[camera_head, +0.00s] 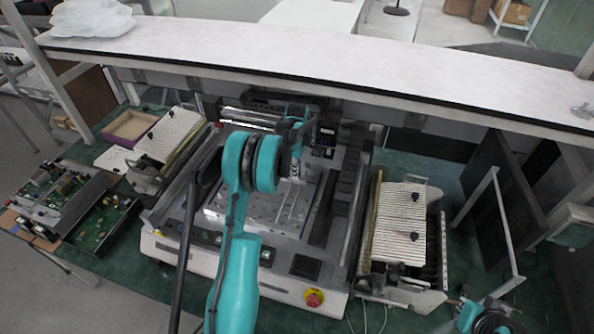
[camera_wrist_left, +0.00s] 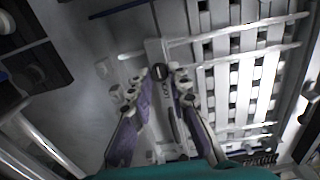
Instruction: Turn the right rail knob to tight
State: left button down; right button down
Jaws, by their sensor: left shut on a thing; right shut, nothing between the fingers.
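In the left wrist view a small dark round rail knob (camera_wrist_left: 160,72) with a pale line across its top sits on a grey metal rail. The two fingers of my left gripper (camera_wrist_left: 156,90) are on either side of it, closed on it. In the head view my left gripper (camera_head: 296,168) is down at the middle of the machine (camera_head: 275,282), and I cannot make out the knob there. On my right arm only a teal and black part shows at the bottom right corner, and its gripper does not show.
White slatted racks stand left (camera_head: 170,135) and right (camera_head: 398,222) of the machine. A red stop button (camera_head: 313,298) is on its front panel. Circuit boards (camera_head: 105,222) lie at the left. A pale shelf (camera_head: 300,52) runs across behind, above the green table (camera_head: 440,170).

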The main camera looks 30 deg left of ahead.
pick_arm(q)
jog(key=shift+m, duration=0.3)
jog(key=m+b, duration=0.2)
jog(key=m, duration=0.2)
jog(key=shift+w+f+m, duration=0.1)
jog(key=shift+m, duration=0.2)
jog(key=m+b, duration=0.1)
jog(key=m, duration=0.5)
jog(key=m+b, duration=0.1)
jog(key=m, duration=0.5)
jog(key=shift+w+d+m, duration=0.1)
jog(key=shift+m, duration=0.3)
jog(key=m+b, duration=0.1)
jog(key=m, duration=0.4)
jog(key=shift+m, duration=0.4)
jog(key=c, duration=1.4)
grip_release()
jog(key=shift+d, duration=0.1)
jog(key=shift+c, duration=0.2)
